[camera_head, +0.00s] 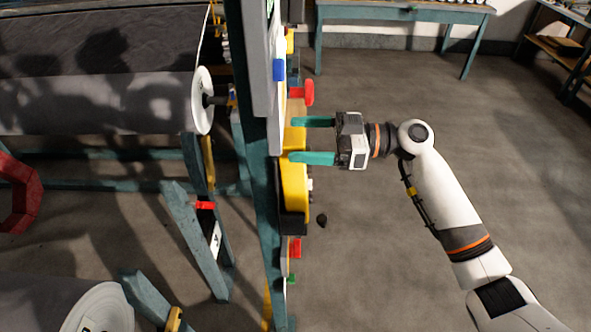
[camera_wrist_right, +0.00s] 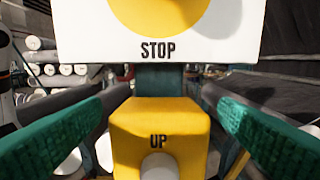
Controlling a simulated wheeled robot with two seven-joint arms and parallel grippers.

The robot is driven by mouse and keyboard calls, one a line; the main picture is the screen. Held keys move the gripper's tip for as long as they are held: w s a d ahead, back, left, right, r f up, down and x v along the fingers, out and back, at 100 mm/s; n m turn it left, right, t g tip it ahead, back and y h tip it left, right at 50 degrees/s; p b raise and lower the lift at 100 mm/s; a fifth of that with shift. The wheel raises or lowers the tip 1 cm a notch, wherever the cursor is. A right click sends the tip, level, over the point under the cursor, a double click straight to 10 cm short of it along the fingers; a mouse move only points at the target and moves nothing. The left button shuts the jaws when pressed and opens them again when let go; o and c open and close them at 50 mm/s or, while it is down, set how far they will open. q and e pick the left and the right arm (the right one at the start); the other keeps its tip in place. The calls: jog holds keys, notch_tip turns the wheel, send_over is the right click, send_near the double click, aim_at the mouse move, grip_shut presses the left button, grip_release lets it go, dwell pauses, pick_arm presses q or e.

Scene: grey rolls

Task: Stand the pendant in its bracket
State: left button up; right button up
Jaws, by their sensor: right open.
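The pendant (camera_head: 294,183) is a yellow box standing upright against the teal post. In the right wrist view its top (camera_wrist_right: 158,125) shows "UP" above a round white button. My right gripper (camera_head: 311,140) is open, with its teal fingers pointing left at the pendant's upper part. In the right wrist view the fingers lie to either side of the pendant, with gaps. A black part (camera_head: 293,223) sits at the pendant's lower end; I cannot tell whether it is the bracket. My left gripper is out of view.
A white STOP plate (camera_wrist_right: 95,38) with a yellow disc is above the pendant. A red knob (camera_head: 309,92) sticks out near the gripper. Grey rolls (camera_head: 100,103) lie left of the post (camera_head: 262,180). The floor (camera_head: 400,270) at right is mostly clear.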

jog(key=shift+a, duration=1.1)
jog(key=shift+d, duration=0.1)
jog(key=c, duration=1.8)
jog(key=shift+r, duration=0.1)
grip_shut()
